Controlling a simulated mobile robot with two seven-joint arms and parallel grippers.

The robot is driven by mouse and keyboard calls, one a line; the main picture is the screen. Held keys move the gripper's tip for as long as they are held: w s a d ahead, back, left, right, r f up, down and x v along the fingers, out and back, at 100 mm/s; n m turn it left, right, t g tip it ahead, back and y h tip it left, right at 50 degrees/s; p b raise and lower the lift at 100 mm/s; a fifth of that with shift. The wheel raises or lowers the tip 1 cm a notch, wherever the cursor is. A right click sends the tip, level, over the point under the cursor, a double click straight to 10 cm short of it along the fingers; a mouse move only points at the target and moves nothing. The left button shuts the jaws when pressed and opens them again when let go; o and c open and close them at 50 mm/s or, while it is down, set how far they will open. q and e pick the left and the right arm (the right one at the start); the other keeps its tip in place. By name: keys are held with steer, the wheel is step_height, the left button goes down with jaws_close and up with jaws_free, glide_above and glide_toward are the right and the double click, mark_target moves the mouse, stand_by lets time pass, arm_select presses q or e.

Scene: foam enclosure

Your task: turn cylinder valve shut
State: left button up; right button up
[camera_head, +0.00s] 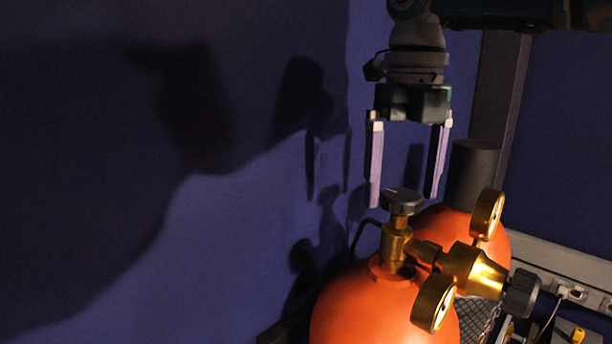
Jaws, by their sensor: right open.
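An orange gas cylinder (352,308) stands at the lower middle, with a brass valve (396,243) on top. The valve carries a dark round knob (401,200). My right gripper (404,200) points down from the top of the picture, its two long pale fingers apart. The fingertips are at about the height of the knob in the picture, one to each side of it. I cannot tell whether the knob is between the fingers or nearer the camera; no contact shows. My left gripper is not in view.
A brass regulator with two gauges (433,304) (487,214) and a black knob (521,293) juts right from the valve. A second orange cylinder (497,243) with a dark cap (472,174) stands behind. A dark blue wall (250,230) lies left; a socket strip (570,265) runs right.

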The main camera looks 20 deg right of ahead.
mark_target(402, 194)
step_height(402, 194, up, 10)
steer(key=p, duration=0.7)
steer(key=shift+f, duration=0.15)
